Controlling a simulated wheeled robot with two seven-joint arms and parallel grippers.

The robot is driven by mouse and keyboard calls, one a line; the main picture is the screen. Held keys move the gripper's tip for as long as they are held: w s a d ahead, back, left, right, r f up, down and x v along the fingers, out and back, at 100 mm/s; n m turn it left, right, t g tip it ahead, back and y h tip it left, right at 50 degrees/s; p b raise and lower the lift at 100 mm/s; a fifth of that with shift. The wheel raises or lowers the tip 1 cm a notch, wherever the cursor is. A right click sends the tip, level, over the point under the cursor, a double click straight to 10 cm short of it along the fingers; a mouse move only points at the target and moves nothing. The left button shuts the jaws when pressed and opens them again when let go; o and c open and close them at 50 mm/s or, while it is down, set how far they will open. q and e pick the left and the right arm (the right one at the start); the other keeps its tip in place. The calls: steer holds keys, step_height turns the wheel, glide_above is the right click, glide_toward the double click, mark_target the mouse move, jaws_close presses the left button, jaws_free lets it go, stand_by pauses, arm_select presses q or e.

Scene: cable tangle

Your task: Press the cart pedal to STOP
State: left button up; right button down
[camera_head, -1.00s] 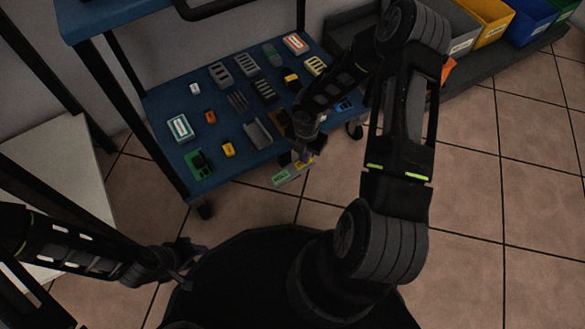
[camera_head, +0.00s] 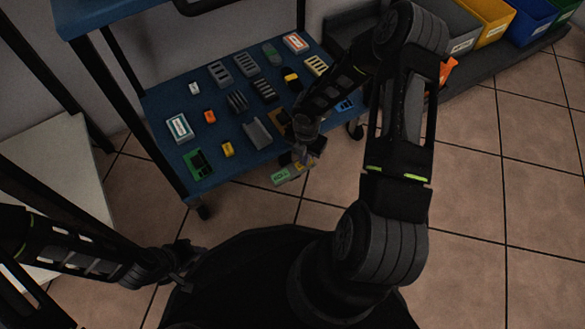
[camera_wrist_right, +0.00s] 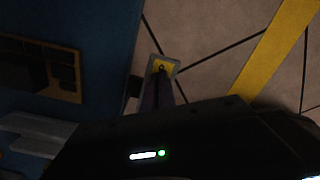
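The cart pedal shows in the head view as a small plate with a green part (camera_head: 281,177) and a yellow part beside it, low at the front edge of the blue cart (camera_head: 215,178). Its lettering is too small to read. In the right wrist view a yellow plate with a grey rim (camera_wrist_right: 163,66) shows just beyond a dark finger. My right gripper (camera_head: 303,155) is at the pedal's right end and partly covers it. Contact cannot be made out, nor whether its fingers are open. My left gripper (camera_head: 186,270) is low at the left, away from the cart, its fingers unclear.
The cart's blue shelf holds several small parts, including a green board (camera_head: 198,164) and a grey channel (camera_head: 257,134). A white table (camera_head: 60,180) stands at the left. Coloured bins (camera_head: 487,20) stand at the back right. The tiled floor (camera_head: 490,210) at the right is clear.

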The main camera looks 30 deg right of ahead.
steer(key=shift+f, duration=0.2)
steer(key=shift+r, duration=0.3)
step_height(320, 180, up, 4)
steer(key=p, duration=0.4)
steer(key=shift+r, duration=0.25)
steer(key=shift+r+p, duration=1.05)
steer(key=shift+p, duration=0.15)
